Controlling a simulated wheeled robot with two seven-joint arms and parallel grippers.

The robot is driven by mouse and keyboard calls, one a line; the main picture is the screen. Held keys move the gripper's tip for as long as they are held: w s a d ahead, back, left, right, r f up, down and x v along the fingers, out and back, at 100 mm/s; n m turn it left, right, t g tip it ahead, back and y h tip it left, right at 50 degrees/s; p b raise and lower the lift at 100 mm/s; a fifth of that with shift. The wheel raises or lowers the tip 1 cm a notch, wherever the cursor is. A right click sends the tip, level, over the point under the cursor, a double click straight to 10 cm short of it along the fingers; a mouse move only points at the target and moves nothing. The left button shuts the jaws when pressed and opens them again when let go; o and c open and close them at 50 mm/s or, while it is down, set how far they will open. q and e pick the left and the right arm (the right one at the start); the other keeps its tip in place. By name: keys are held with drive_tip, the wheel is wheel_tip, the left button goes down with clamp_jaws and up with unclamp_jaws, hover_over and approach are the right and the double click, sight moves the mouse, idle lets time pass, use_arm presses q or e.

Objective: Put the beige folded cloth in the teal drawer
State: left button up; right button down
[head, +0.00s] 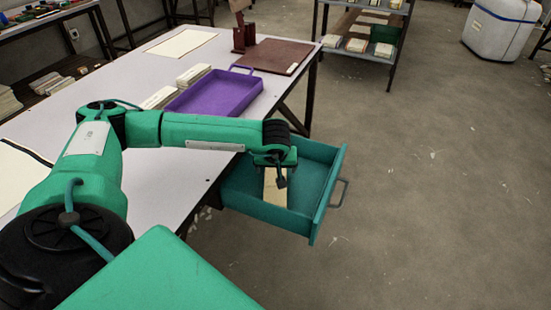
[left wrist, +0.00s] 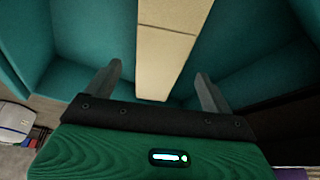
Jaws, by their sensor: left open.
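The beige folded cloth (head: 276,188) lies inside the pulled-out teal drawer (head: 330,194) at the table's right side. In the left wrist view the cloth (left wrist: 166,50) lies lengthwise on the drawer floor (left wrist: 85,35), with a fold line across it. My left gripper (head: 281,180) is over the drawer, above the cloth. Its two fingers (left wrist: 158,88) are spread apart on either side of the cloth, with nothing held between them. In the head view the gripper hides part of the cloth. My right gripper is in neither view.
A purple tray (head: 215,92) stands on the white table (head: 140,75), beside pale folded stacks (head: 193,74) and a brown board (head: 275,56). A shelf (head: 390,68) with more stacks stands behind. The floor right of the drawer is clear.

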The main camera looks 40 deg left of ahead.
use_arm(q)
drive_tip(key=v, duration=0.6)
drive_tip(key=shift+p, duration=0.35)
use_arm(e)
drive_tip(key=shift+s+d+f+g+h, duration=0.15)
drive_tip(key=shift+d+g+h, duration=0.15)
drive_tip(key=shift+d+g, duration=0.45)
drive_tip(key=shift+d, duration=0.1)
